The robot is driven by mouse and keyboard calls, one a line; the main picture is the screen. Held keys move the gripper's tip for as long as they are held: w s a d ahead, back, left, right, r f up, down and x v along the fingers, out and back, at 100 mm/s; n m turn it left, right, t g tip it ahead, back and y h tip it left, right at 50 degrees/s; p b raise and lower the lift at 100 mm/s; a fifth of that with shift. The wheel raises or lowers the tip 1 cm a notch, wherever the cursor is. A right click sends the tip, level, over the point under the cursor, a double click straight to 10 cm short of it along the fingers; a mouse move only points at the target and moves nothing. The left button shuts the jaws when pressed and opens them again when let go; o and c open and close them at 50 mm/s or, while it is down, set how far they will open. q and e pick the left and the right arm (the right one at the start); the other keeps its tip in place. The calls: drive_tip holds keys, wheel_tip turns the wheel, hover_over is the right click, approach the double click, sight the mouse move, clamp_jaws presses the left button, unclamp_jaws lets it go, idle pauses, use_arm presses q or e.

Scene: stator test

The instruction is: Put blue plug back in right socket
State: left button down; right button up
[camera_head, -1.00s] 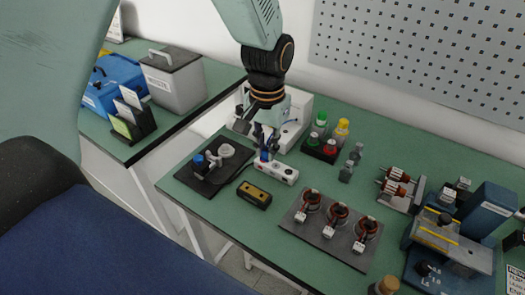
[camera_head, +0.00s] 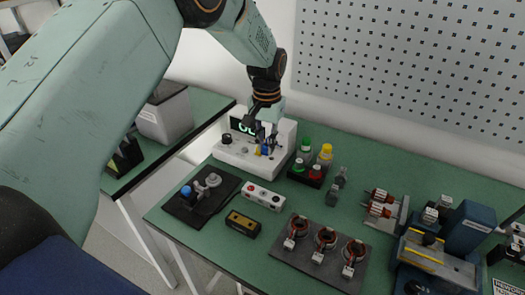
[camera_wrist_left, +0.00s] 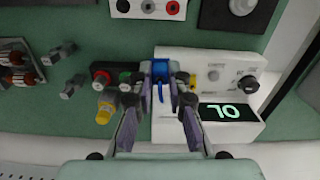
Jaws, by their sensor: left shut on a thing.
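My left gripper (camera_head: 262,139) is shut on the blue plug (camera_head: 265,150), at the front right of the white tester (camera_head: 232,155). In the left wrist view the blue plug (camera_wrist_left: 160,68) shows between the fingertips. The plug is over or at the tester's right socket area; the fingers hide whether it is seated. A yellow part (camera_head: 257,150) shows just left of the blue plug. The tester's lit green display (camera_wrist_left: 227,113) appears upside down in the wrist view. My right gripper is not in view.
A white socket box (camera_head: 263,196) stands in front of the tester. A dark tray with coloured caps (camera_head: 307,173) is close to its right. A dark fixture (camera_head: 202,200), a yellow-black block (camera_head: 242,223) and a plate of stators (camera_head: 290,262) stand nearer the front.

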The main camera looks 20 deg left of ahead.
use_arm(q)
drive_tip(key=w+a+b, duration=0.1)
drive_tip(key=w+b, duration=0.1)
drive_tip(key=w, duration=0.5)
drive_tip(key=shift+w+a, duration=0.15)
drive_tip(key=shift+a, duration=0.05)
drive_tip(key=shift+f, duration=0.1)
drive_tip(key=shift+f+b, duration=1.5)
drive_tip(key=shift+f, duration=1.45)
drive_tip(key=shift+f, duration=0.25)
drive_tip(key=shift+f+b, duration=0.65)
drive_tip(key=shift+f, duration=0.2)
drive_tip(key=c, duration=1.2)
unclamp_jaws()
